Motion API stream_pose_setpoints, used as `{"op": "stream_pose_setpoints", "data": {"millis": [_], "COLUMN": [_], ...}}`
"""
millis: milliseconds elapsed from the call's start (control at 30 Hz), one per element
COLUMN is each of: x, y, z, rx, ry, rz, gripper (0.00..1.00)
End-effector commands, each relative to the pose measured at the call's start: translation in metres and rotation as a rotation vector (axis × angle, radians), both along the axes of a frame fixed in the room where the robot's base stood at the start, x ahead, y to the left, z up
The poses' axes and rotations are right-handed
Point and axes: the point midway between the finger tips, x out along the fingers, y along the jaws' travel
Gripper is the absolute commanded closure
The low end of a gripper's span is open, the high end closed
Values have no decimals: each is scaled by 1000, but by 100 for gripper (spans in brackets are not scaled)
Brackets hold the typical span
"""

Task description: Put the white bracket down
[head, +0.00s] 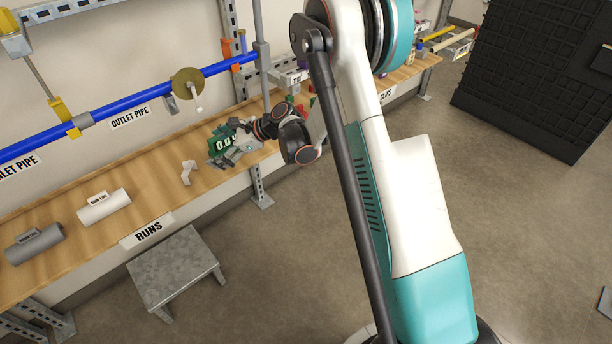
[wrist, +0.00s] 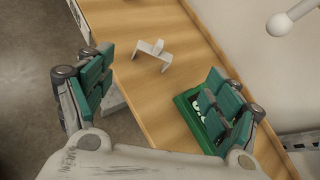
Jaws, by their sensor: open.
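The white bracket (head: 188,172) stands on the wooden bench top, clear of my gripper, in the head view. In the wrist view the bracket (wrist: 152,55) is an angled white piece on the wood, beyond the fingertips and between them in direction. My gripper (wrist: 162,90) is open with nothing between its green-padded fingers. In the head view my gripper (head: 228,150) is low over the bench, to the right of the bracket, partly hidden by its own wrist.
A green display box (head: 222,143) is beside my gripper; it also shows under the right finger (wrist: 190,105). A blue pipe (head: 130,107) runs above the bench. A grey stool (head: 176,265) stands in front.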

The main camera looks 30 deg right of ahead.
Motion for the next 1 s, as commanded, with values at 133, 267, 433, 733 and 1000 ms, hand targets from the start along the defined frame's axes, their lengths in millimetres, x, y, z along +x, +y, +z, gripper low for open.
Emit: {"op": "stream_pose_setpoints", "data": {"millis": [133,267,433,733,1000], "x": [-23,-47,-84,-164,-242], "y": [-5,-11,-22,-44,-69], "z": [45,77,114,161,183], "rx": [-169,-320,-515,-852,-1147], "ry": [-111,-206,-322,-508,-650], "rz": [72,145,253,480,726], "gripper": [17,17,17,17,17]}}
